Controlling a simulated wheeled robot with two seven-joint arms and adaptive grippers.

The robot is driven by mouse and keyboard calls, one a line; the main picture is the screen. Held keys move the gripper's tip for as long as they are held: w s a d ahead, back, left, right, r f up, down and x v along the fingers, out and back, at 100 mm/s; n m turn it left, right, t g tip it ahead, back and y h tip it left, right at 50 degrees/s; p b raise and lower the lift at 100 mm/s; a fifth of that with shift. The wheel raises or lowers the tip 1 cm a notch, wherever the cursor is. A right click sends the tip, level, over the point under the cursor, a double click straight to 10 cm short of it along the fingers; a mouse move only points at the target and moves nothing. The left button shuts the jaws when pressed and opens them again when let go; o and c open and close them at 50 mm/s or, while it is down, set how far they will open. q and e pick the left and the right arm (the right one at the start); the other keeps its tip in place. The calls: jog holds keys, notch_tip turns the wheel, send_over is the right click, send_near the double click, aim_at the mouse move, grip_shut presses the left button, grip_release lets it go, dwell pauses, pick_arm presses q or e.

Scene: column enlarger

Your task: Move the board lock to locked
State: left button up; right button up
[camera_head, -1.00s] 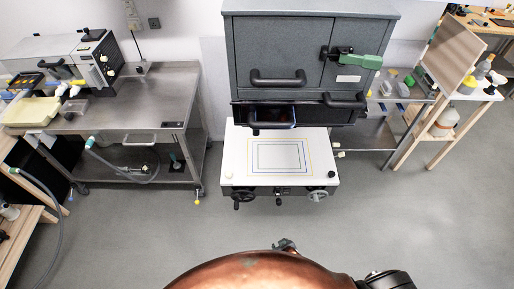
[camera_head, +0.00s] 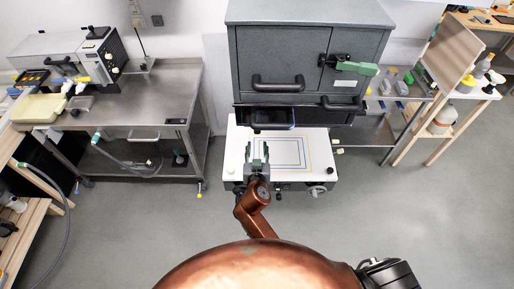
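The white baseboard (camera_head: 305,143) of the enlarger carries nested coloured frame lines. At its front edge are a grey handwheel (camera_head: 318,191) on the right and a small dark fitting (camera_head: 278,193) near the middle. A white knob (camera_head: 232,171) and a black knob (camera_head: 329,170) sit at the front corners of its top. I cannot tell which of these is the board lock. My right gripper (camera_head: 258,152) is open and empty, over the left front part of the board; its arm covers part of the front edge. My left gripper is not in view.
The grey enlarger cabinet (camera_head: 285,55) with black handles and a green lever (camera_head: 357,68) overhangs the board's back. A steel bench (camera_head: 150,95) stands left, a wooden-legged table (camera_head: 480,92) right. Floor before the board is free.

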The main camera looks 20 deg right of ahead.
jog(key=b+x, duration=0.2)
jog(key=x, duration=0.7)
dwell(0.7)
grip_shut()
notch_tip(320, 180, up, 7)
jog(key=p, duration=0.3)
jog(key=shift+r+p, duration=0.2)
jog(key=shift+p, duration=0.15)
jog(key=shift+s, duration=0.1)
jog(key=shift+c, duration=0.3)
grip_release()
jog(key=shift+f, duration=0.2)
